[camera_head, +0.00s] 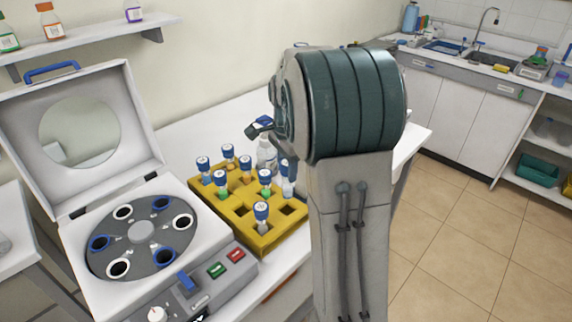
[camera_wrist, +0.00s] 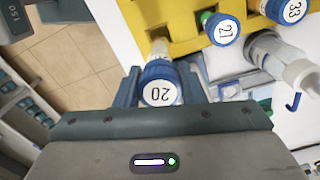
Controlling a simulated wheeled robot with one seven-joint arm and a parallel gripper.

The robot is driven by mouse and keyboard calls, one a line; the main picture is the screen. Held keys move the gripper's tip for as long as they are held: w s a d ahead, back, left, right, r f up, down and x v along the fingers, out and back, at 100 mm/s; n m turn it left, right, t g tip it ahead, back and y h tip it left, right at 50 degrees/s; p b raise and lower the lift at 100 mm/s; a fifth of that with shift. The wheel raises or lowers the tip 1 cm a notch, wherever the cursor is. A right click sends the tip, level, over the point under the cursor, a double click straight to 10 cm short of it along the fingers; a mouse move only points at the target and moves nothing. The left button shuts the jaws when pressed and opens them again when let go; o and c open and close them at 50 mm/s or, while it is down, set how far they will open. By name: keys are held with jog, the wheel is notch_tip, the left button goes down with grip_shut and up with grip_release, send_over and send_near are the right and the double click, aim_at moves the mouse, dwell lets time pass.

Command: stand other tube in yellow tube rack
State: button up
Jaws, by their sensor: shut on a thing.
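The yellow tube rack (camera_head: 283,233) stands on the bench right of the centrifuge, with several blue-capped tubes upright in it and some bare holes near its front right. The wrist view shows part of the rack (camera_wrist: 189,30) at the top, with the tubes marked 21 (camera_wrist: 223,30) and 33 (camera_wrist: 290,10). My gripper (camera_wrist: 160,88) is shut on a clear tube with a blue cap marked 20 (camera_wrist: 161,82). The tube's lower end is close to the rack's edge; I cannot tell whether it is in a hole.
The open centrifuge (camera_head: 206,248), with its rotor (camera_head: 128,248) bared, stands left of the rack. A clear bottle (camera_head: 266,155) stands behind the rack and also shows at the right of the wrist view (camera_wrist: 279,58). A sink counter (camera_head: 455,85) lies at the far right, past open floor.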

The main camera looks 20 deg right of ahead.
aim_at(287, 190)
jog(key=shift+f+b, duration=1.15)
jog(key=shift+f, duration=0.45)
jog(key=shift+f+b, duration=1.5)
jog(key=shift+f, duration=1.1)
dwell(0.3)
dwell(0.8)
jog(key=o, duration=1.1)
jog(key=shift+c, duration=0.2)
notch_tip(287, 190, up, 14)
jog(key=shift+f+p, duration=0.1)
jog(key=shift+p, duration=0.2)
jog(key=s+a+f+n+t, duration=0.1)
jog(key=s+a+f+n, duration=0.1)
jog(key=s+n, duration=0.3)
jog(key=s+a+f+n+t, duration=0.1)
jog(key=s+a+f+n, duration=0.2)
jog(key=s, duration=0.6)
jog(key=s+a+f+n, duration=0.3)
jog(key=s+a+n, duration=0.2)
jog(key=s+n, duration=0.2)
jog(key=shift+s+a+f+n+t, duration=0.25)
jog(key=shift+n+t, duration=0.15)
jog(key=shift+n, duration=0.3)
